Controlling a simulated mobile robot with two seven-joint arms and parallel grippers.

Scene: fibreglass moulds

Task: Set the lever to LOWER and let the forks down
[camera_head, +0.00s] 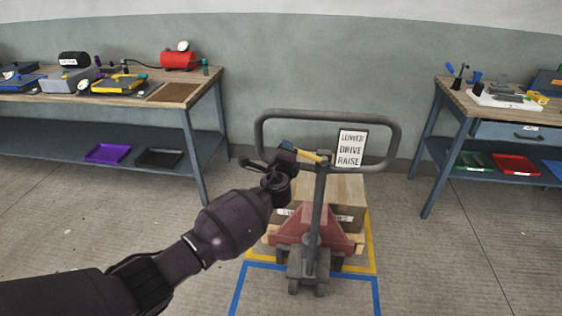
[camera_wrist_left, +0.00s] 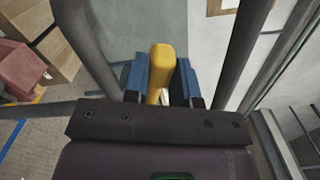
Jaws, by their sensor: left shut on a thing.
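A red pallet jack (camera_head: 308,232) stands mid-floor with a grey loop handle (camera_head: 330,114) at the top of its upright tiller. A sign (camera_head: 350,147) by the handle reads LOWER, DRIVE, RAISE from top to bottom. A yellow lever (camera_head: 312,156) sits within the loop, left of the sign. It also shows in the left wrist view (camera_wrist_left: 160,72). My left gripper (camera_head: 288,149) is shut on the lever, its blue fingers on both sides of it. I cannot tell which setting the lever is at. The forks are mostly hidden by the load. My right gripper is not in view.
A carton (camera_head: 335,188) rests on a wooden pallet behind the jack, within yellow and blue floor lines. Workbenches stand left (camera_head: 197,98) and right (camera_head: 450,98). The floor between them and the jack is clear.

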